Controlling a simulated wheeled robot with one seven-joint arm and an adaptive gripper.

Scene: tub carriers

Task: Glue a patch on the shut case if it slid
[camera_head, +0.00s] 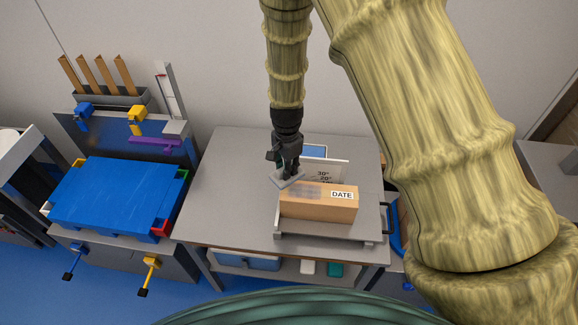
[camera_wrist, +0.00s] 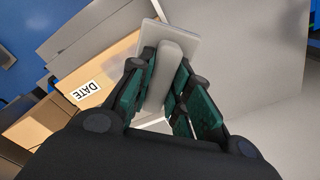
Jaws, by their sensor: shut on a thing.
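The shut case (camera_head: 318,208) is a tan cardboard box with a white DATE label (camera_head: 342,195). It sits on a grey tilt stand (camera_head: 320,231) on the table, in front of an upright white scale board (camera_head: 338,171) with degree marks. A paler, greyish area shows on the left of its top; I cannot tell what it is. My gripper (camera_head: 290,170) is shut on a grey flat plate with a raised bar grip (camera_wrist: 166,72), just behind and left of the case. In the wrist view, the case (camera_wrist: 100,70) lies left of the plate; whether they touch is unclear.
The grey table (camera_head: 236,190) is clear on its left side. A blue panel (camera_head: 115,195) with coloured corners lies on a bench at left, near yellow and blue clamps and upright tan strips. A blue-and-white bin (camera_head: 245,261) stands under the table.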

